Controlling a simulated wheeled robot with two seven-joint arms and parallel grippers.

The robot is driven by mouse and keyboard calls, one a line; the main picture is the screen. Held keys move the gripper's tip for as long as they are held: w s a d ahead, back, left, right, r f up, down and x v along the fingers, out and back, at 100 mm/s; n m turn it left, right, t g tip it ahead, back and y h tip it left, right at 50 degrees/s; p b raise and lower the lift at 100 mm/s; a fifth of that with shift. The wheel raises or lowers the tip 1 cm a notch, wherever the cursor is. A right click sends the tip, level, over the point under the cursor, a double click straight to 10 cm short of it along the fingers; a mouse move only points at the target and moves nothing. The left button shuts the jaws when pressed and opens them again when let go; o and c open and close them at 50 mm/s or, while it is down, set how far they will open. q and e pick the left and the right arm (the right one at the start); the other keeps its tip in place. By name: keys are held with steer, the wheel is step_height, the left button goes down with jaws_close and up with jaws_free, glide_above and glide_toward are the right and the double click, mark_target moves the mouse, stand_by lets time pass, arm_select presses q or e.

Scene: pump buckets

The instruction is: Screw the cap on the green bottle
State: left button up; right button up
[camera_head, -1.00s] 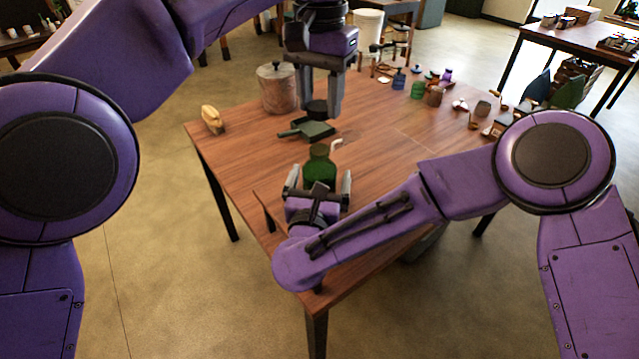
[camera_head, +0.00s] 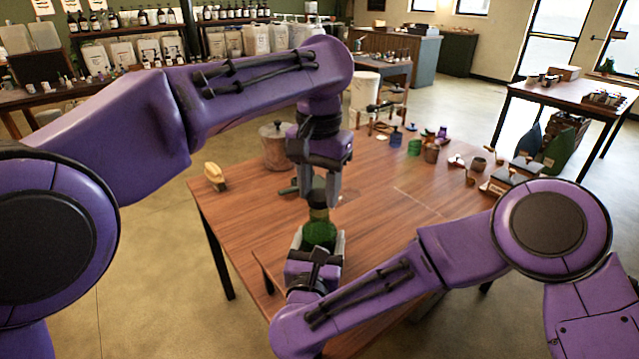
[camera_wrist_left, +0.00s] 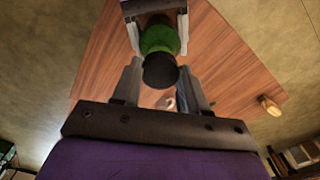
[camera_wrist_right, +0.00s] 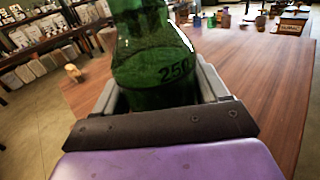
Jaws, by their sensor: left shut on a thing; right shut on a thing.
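The green bottle (camera_head: 319,235) stands upright near the front edge of the wooden table, and its body with a "250" mark fills the right wrist view (camera_wrist_right: 150,62). My right gripper (camera_head: 320,243) is shut around the bottle's body. My left gripper (camera_head: 319,192) points straight down above the bottle and is shut on the black cap (camera_head: 318,198). The cap sits over the bottle's neck, in line with it. The left wrist view shows the cap (camera_wrist_left: 160,72) between the fingertips, with the green bottle (camera_wrist_left: 158,40) right behind it. Whether cap and neck touch is hard to tell.
The wooden table (camera_head: 390,215) has free room right of the bottle. A yellow brush (camera_head: 215,177) and a lidded metal pot (camera_head: 274,150) stand at the left. Small bottles (camera_head: 414,146) and jars line the back right.

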arm_select(q)
steer(key=shift+f, duration=0.1)
steer(key=shift+f, duration=0.8)
steer(key=shift+f, duration=0.55)
